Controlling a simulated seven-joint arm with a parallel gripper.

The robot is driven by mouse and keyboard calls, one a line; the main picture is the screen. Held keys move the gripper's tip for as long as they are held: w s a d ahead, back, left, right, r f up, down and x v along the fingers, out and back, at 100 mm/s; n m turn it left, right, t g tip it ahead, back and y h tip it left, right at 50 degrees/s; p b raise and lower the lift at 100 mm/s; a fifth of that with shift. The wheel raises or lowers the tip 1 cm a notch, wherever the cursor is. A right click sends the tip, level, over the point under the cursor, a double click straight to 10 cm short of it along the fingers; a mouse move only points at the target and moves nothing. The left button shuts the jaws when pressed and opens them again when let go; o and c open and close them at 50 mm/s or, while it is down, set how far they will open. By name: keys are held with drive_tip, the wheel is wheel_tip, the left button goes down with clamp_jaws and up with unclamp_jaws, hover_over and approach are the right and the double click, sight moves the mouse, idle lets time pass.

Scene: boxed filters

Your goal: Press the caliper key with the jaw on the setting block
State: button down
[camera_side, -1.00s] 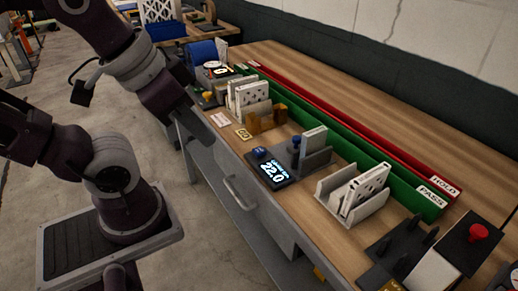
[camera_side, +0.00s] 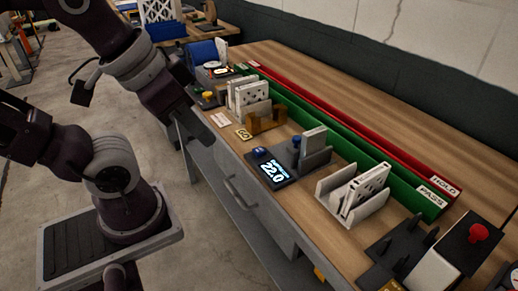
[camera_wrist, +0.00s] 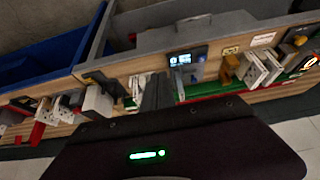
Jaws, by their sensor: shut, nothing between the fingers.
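The caliper station (camera_side: 277,171) is a dark pad on the bench with a lit display reading 22.0. A round blue key (camera_side: 260,153) sits at its back left corner. Behind the pad, a dark post with a blue top (camera_side: 296,143) stands beside a light grey block (camera_side: 314,139) in a grey holder. I cannot tell whether a jaw touches that block. The display also shows in the wrist view (camera_wrist: 181,59). My gripper (camera_side: 207,139) is shut and empty, in front of the bench edge, left of the station and apart from it. Its closed fingers show in the wrist view (camera_wrist: 157,90).
White filters stand in a rack (camera_side: 249,98) at the back left and in a grey cradle (camera_side: 352,195) at the right. A brown holder (camera_side: 267,118) stands between rack and station. Green PASS (camera_side: 400,187) and red HOLD (camera_side: 385,145) channels run behind. A red button (camera_side: 478,232) is at right.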

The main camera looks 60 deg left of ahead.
idle(0.4)
drive_tip(key=m+t+h, duration=0.3)
drive_tip(key=m+h, duration=0.1)
drive_tip(key=m, duration=1)
hover_over(255, 150)
wheel_tip(255, 150, down, 9)
drive_tip(key=shift+f, duration=0.1)
drive_tip(key=shift+f, duration=4.4)
